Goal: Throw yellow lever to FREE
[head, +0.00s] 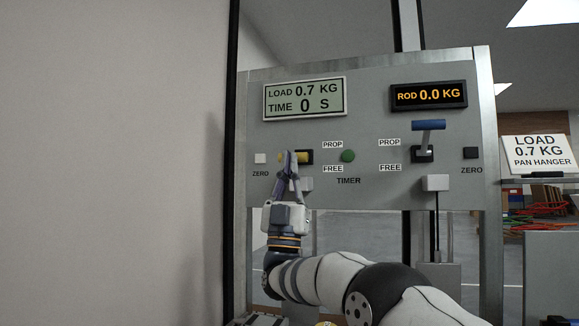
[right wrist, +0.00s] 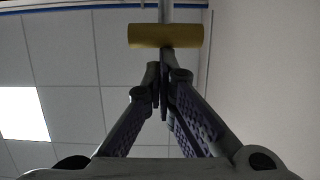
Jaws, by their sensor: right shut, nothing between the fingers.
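The yellow lever (head: 299,157) sits on the left of the grey panel, beside its PROP (head: 333,145) and FREE (head: 333,168) labels. Its handle is roughly level between the two labels, partly hidden by my right gripper (head: 289,156). In the right wrist view the yellow handle (right wrist: 166,36) lies crosswise just beyond the fingertips of my right gripper (right wrist: 162,68). That gripper is shut with nothing between its fingers. Whether the fingertips touch the handle I cannot tell. My left gripper is not in view.
A blue lever (head: 428,125) stands raised on the right of the panel. A green TIMER button (head: 348,156) lies between the levers. A left display (head: 305,98) reads load 0.7 kg, time 0 s; the rod display (head: 428,95) reads 0.0 kg. A blank wall fills the left.

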